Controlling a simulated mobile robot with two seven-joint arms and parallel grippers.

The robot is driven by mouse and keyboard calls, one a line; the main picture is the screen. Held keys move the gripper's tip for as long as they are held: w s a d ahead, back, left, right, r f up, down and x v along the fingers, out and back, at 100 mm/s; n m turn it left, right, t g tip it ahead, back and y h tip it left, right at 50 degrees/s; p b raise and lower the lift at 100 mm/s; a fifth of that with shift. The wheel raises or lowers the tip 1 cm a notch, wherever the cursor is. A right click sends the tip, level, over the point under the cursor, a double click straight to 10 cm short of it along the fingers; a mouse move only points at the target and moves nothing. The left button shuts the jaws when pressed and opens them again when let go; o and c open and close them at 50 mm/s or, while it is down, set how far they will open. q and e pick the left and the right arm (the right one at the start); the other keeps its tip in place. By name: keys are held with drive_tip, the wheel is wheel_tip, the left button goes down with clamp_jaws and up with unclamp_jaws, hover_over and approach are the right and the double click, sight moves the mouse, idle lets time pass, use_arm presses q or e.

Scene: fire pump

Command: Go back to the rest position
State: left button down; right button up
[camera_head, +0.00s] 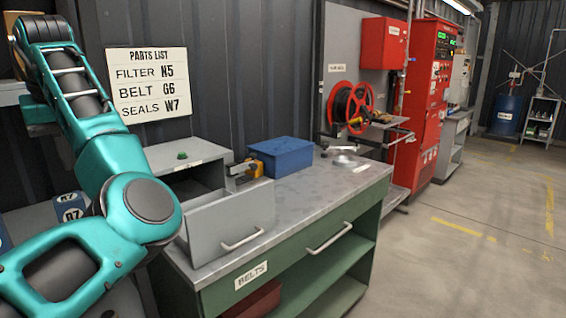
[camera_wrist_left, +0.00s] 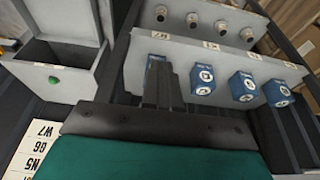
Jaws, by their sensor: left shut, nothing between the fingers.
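My left arm comes in from the left in the head view, bends over the near end of the bench and reaches up at the far left; its fingers cannot be made out there. In the left wrist view my left gripper (camera_wrist_left: 162,85) is shut and empty, its dark fingers in front of a grey shelf rack (camera_wrist_left: 140,68). Blue boxes (camera_wrist_left: 243,88) with round white labels stand on the rack just beyond and right of the fingers. I cannot tell whether the fingers touch the nearest one. My right gripper is in neither view.
A grey cabinet (camera_head: 185,155) with an open drawer (camera_head: 232,222) stands on the green workbench (camera_head: 340,192), near a blue bin (camera_head: 283,156). A parts list sign (camera_head: 147,84) hangs behind my arm. A red hose reel (camera_head: 350,107) and red panel (camera_head: 428,100) stand beyond. Floor at right is clear.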

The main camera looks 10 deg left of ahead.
use_arm(q)
drive_tip(key=w+a+f+m+t+y, duration=0.1)
drive_tip(key=w+a+f+y, duration=0.15)
drive_tip(key=f, duration=0.55)
drive_tip(key=w+a+f+m+t+y, duration=0.1)
drive_tip(key=a+f+m+y, duration=0.15)
drive_tip(key=f, duration=0.55)
drive_tip(key=d+f+m+t, duration=0.4)
drive_tip(key=f, duration=0.7)
drive_tip(key=s+d+f+m+t+h, duration=0.1)
drive_tip(key=s+d+f+m+h, duration=0.1)
drive_tip(key=s+d+f, duration=0.35)
drive_tip(key=s+d+f+m+t+h, duration=0.1)
drive_tip(key=s+d+f+m+h, duration=0.1)
drive_tip(key=d+f, duration=0.5)
drive_tip(key=s+d+f+h, duration=0.3)
drive_tip(key=s+d, duration=0.3)
drive_tip(key=s, duration=0.2)
drive_tip(key=s+d+f+m+h, duration=0.1)
drive_tip(key=s+d+f+h, duration=0.2)
drive_tip(key=s+d, duration=0.4)
drive_tip(key=shift+s+f, duration=0.5)
drive_tip(key=shift+s, duration=0.05)
